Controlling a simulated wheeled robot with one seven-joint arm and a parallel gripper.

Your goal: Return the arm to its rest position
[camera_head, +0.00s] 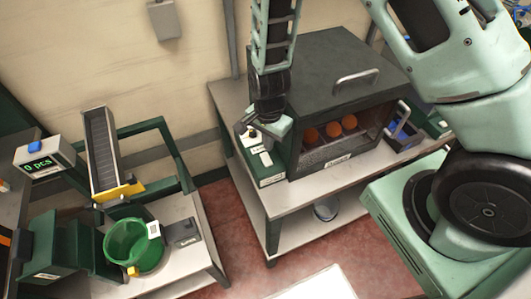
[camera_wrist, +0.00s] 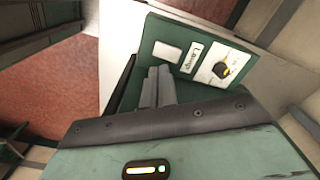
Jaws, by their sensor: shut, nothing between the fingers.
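My gripper (camera_head: 272,126) hangs at the end of my arm in front of the left side of a dark oven-like box. In the wrist view my gripper (camera_wrist: 158,75) has its two grey fingers together, with nothing between them. The fingertips are close to a green control panel (camera_wrist: 206,57) with a white switch, a label and a dark knob. The panel also shows in the head view (camera_head: 266,168), at the box's left front. I cannot tell whether the fingers touch it.
The box (camera_head: 315,62) stands on a table (camera_head: 300,198) with several oranges (camera_head: 335,130) behind its front opening. At left are a chute (camera_head: 102,150), a green bucket (camera_head: 130,246) and a counter display (camera_head: 42,163). Red floor lies between.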

